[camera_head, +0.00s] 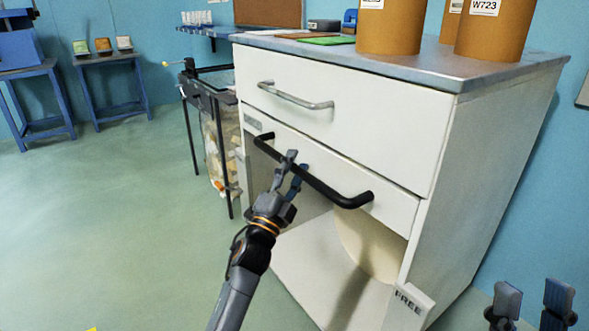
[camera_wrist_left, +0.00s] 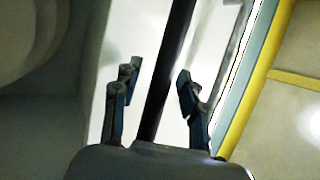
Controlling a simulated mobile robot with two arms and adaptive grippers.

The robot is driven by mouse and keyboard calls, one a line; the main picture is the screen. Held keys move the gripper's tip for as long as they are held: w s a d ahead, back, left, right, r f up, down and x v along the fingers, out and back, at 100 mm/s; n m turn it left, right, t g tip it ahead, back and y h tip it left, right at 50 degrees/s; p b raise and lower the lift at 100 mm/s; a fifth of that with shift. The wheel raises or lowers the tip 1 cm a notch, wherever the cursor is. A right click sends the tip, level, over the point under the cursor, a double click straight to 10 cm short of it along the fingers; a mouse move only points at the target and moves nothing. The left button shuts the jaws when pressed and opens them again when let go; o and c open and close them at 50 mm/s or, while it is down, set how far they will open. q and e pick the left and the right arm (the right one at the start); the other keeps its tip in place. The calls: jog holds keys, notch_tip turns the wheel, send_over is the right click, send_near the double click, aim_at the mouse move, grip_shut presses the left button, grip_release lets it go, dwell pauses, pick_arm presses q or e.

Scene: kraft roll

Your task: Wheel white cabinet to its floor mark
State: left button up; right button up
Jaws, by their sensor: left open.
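The white cabinet (camera_head: 345,140) stands on the green floor at the right of the head view. It has a metal drawer handle (camera_head: 295,97) and, lower down, a thick black bar handle (camera_head: 325,188). My left gripper (camera_head: 296,167) is at the black bar, near its middle. In the left wrist view the bar (camera_wrist_left: 168,75) runs between my left gripper's two spread fingers (camera_wrist_left: 160,85), which are open around it. My right gripper (camera_head: 533,293) shows at the bottom right, fingers apart and empty. A small yellow patch (camera_head: 91,329) shows on the floor at the bottom edge; most of it is cut off.
A dark-framed stand (camera_head: 215,130) is close to the cabinet's left. Blue tables (camera_head: 110,85) stand at the back left. The floor (camera_head: 110,220) at left is clear.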

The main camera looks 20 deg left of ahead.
pick_arm(q)
grip_shut()
dwell(0.3)
